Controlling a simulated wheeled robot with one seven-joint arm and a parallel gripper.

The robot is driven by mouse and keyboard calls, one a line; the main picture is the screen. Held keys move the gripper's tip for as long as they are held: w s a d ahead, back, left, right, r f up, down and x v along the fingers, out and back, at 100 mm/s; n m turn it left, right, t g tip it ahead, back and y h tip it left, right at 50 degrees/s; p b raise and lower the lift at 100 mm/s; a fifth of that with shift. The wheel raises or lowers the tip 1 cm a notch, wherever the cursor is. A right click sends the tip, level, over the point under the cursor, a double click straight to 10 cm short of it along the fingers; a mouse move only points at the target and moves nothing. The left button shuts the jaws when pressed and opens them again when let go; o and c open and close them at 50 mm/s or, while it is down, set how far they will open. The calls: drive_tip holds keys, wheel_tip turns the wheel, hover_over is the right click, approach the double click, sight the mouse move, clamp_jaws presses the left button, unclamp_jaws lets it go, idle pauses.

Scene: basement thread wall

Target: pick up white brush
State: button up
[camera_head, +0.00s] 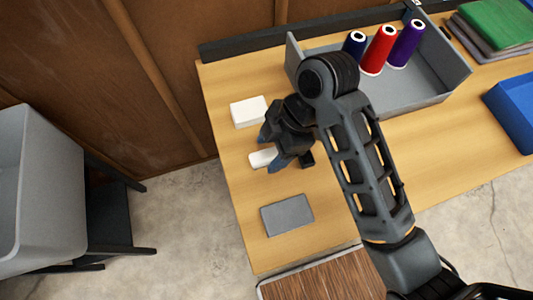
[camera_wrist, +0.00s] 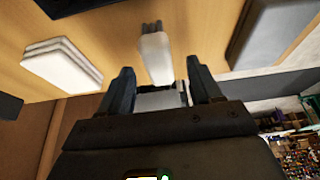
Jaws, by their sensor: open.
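The white brush (camera_head: 262,158) lies on the wooden table near its left edge, partly hidden by my gripper in the head view. In the wrist view the white brush (camera_wrist: 156,57) shows its pale handle toward me and dark bristles at its far end. My gripper (camera_head: 271,149) is open, with its blue-grey fingers pointing toward the table beside the brush. In the wrist view my gripper (camera_wrist: 160,68) has a finger on either side of the brush's near end in the picture. The gap in depth is hard to judge. Nothing is held.
A white stacked block (camera_head: 249,112) lies behind the brush and a grey block (camera_head: 287,215) in front. A grey bin (camera_head: 430,98) with several thread cones stands at the back. A blue tray (camera_head: 515,110) is at right. The table's left edge is close.

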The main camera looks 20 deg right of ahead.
sight(267, 154)
drive_tip(key=shift+x, duration=1.45)
drive_tip(key=shift+c, duration=0.2)
drive_tip(key=c, duration=1)
drive_tip(key=shift+r, duration=0.15)
wheel_tip(267, 154, up, 9)
drive_tip(key=shift+f+p, duration=0.15)
drive_tip(key=shift+p, duration=0.9)
drive_tip(key=shift+r+p, duration=0.55)
